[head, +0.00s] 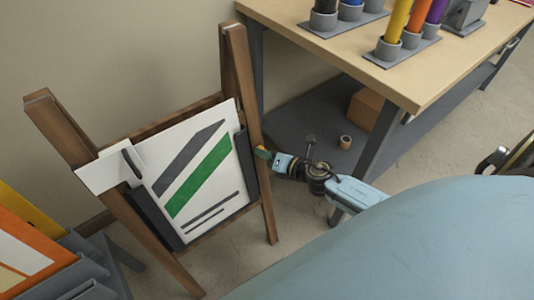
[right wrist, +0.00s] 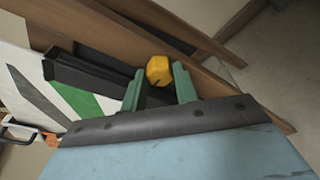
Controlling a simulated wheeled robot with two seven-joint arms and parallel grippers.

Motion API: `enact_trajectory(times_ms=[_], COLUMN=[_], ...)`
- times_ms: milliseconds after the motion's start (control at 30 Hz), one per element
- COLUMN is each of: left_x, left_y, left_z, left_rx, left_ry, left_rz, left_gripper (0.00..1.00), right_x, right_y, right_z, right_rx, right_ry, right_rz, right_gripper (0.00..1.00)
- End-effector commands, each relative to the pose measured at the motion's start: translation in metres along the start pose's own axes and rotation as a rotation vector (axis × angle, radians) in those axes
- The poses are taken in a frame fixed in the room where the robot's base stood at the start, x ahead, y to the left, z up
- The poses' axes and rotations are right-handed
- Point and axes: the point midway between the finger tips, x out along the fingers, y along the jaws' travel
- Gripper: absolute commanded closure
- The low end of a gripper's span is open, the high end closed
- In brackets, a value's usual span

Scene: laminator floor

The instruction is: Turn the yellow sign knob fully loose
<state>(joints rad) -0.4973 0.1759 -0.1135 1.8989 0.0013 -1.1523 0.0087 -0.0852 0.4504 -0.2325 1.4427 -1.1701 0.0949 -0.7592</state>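The yellow sign knob (right wrist: 158,70) sits on the wooden frame at the right edge of the sign. In the head view only a small yellow bit (head: 263,152) shows at my right gripper. My right gripper (right wrist: 160,75) is open. Its two green fingers stand on either side of the knob, which shows between their tips with narrow gaps. Whether a finger touches it I cannot tell. The sign panel (head: 180,205), white with grey and green stripes, leans on a wooden easel (head: 237,60). My left gripper is not in view.
A workbench (head: 300,35) with ink-coloured rolls in grey holders stands at the upper right. Its lower shelf (head: 290,120) holds a cardboard box (head: 368,108) and a small roll (head: 345,142). A rack with orange and yellow boards (head: 30,235) stands at the lower left.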

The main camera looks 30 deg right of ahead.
Motion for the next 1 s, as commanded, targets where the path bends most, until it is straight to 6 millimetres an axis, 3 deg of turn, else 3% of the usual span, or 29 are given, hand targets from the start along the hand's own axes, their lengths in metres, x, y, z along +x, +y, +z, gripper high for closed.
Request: enact_trajectory(times_ms=[167, 533, 667, 1000], left_x=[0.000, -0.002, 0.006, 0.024], left_y=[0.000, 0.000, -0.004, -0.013], left_z=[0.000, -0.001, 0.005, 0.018], left_rx=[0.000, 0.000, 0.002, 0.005], left_ry=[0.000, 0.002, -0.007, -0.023], left_rz=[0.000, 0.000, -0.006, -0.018], left_gripper=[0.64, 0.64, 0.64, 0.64], right_x=[0.000, -0.007, -0.024, -0.092], right_y=[0.000, 0.000, 0.000, 0.000], right_z=[0.000, 0.000, 0.000, -0.001], right_rx=[0.000, 0.002, 0.002, 0.004], right_ry=[0.000, 0.001, 0.002, 0.002], right_rz=[0.000, -0.001, -0.001, -0.002], right_gripper=[0.50, 0.50, 0.50, 0.50])
